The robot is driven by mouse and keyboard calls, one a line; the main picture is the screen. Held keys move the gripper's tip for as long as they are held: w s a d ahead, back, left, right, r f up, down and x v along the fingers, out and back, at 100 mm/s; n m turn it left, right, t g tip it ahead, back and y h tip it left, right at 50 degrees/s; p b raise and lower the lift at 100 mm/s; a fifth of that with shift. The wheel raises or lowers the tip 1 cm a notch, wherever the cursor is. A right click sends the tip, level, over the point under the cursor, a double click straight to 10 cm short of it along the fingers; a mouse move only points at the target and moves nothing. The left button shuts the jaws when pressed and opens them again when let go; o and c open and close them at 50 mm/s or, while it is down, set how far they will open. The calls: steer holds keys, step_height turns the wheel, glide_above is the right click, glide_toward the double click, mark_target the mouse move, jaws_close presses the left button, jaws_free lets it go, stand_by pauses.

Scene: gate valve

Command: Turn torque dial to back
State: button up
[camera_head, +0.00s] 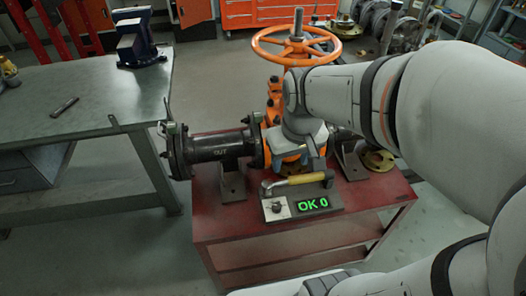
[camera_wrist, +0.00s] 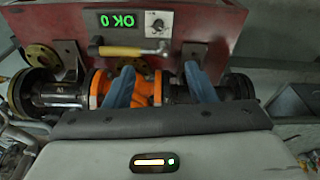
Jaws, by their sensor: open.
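The torque dial is a small dark knob (camera_head: 277,207) on a pale plate at the left end of a control panel on the red bench. It also shows in the wrist view (camera_wrist: 157,24), beside the green "OK 0" display (camera_wrist: 117,20). My gripper (camera_wrist: 160,76) is open and empty, with its two blue fingers apart in front of the orange valve body. In the head view my gripper (camera_head: 304,162) is above and behind the panel, apart from the dial. The exact pointer direction of the dial is too small to tell.
A yellow-handled wrench (camera_head: 300,179) lies between my gripper and the panel. The orange handwheel (camera_head: 297,43) and valve stand behind, with a black flanged pipe (camera_head: 215,147) to the left. A steel table (camera_head: 75,95) with a blue vise (camera_head: 138,45) stands left.

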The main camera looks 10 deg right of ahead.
steer(key=n+g+b, duration=0.2)
steer(key=b, duration=1)
glide_above(277, 205)
step_height(277, 205, down, 24)
steer(key=shift+f, duration=0.1)
step_height(277, 205, down, 8)
steer(key=shift+r+b, duration=0.2)
steer(key=shift+b, duration=0.4)
steer(key=c, duration=1)
steer(key=shift+o, duration=0.2)
